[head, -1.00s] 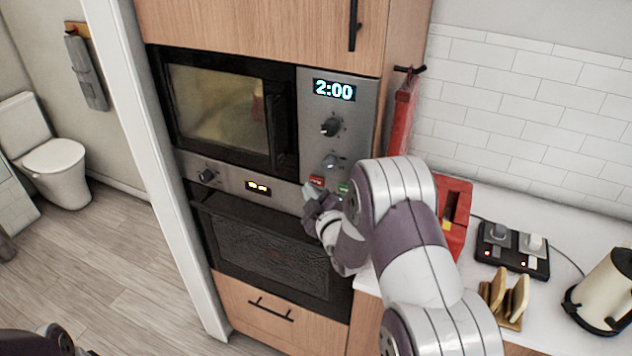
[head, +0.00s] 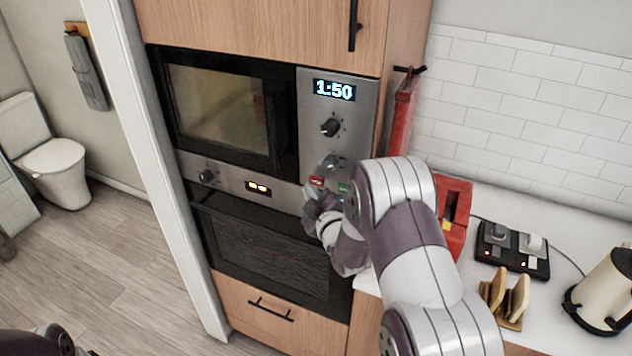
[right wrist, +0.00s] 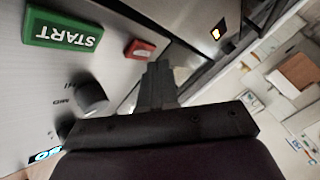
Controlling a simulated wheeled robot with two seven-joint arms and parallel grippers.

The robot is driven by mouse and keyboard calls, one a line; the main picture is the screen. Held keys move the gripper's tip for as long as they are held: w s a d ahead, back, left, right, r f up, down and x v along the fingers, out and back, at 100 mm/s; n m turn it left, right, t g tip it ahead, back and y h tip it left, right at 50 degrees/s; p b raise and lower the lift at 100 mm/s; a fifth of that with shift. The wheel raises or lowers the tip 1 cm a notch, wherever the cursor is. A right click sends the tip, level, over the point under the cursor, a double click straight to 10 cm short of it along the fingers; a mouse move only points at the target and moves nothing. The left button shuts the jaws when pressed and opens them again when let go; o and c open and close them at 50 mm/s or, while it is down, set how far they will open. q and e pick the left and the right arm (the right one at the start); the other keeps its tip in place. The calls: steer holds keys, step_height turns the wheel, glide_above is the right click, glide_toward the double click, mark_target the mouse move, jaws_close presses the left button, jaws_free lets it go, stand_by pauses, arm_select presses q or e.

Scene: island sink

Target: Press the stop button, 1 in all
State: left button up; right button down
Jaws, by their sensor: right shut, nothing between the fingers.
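The red stop button (head: 317,181) is on the lower control panel of the microwave (head: 310,135), left of the green START button (head: 343,188). In the right wrist view the stop button (right wrist: 140,49) shows as a small red block near the green START button (right wrist: 62,36). My right gripper (head: 309,194) is shut and empty, its tips just below the stop button in the head view. In the right wrist view my fingertips (right wrist: 158,70) are close beside it; I cannot tell if they touch. The microwave display (head: 334,90) reads 1:50. My left gripper is not in view.
Two knobs (head: 330,127) sit above the buttons. An oven (head: 260,250) is below.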

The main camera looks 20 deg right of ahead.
stand_by(0.5)
steer(key=shift+w+d+b, duration=0.25)
steer(key=shift+d+b, duration=0.05)
steer(key=shift+b, duration=0.05)
steer(key=shift+w+d, duration=0.2)
steer(key=shift+d, duration=0.1)
stand_by(0.5)
stand_by(0.3)
steer(key=shift+s+a+b, duration=0.4)
steer(key=shift+s+a, duration=0.1)
steer(key=shift+a, duration=0.1)
